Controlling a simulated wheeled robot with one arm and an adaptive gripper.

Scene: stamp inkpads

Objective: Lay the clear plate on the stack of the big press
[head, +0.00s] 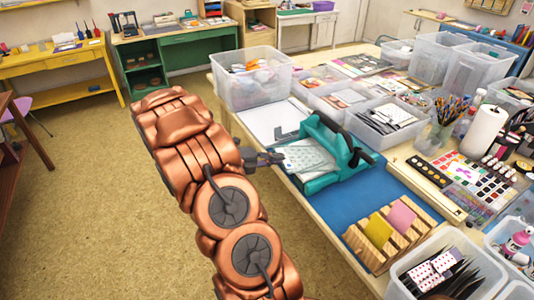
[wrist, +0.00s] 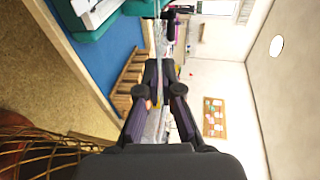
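My gripper (head: 277,158) is at the left side of the press, level with the bed. In the wrist view my gripper's fingers (wrist: 162,78) are closed together on the thin clear plate (wrist: 160,40), seen nearly edge-on. In the head view the plate's outline is hard to separate from the stack. Part of the press (wrist: 95,30) shows at upper left in the wrist view.
A wooden rack (head: 392,236) with yellow and pink pads stands at the front right of the blue mat (head: 375,192). A clear bin (head: 250,85) stands behind the press. A brush jar (head: 440,135) and paint trays crowd the right side.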

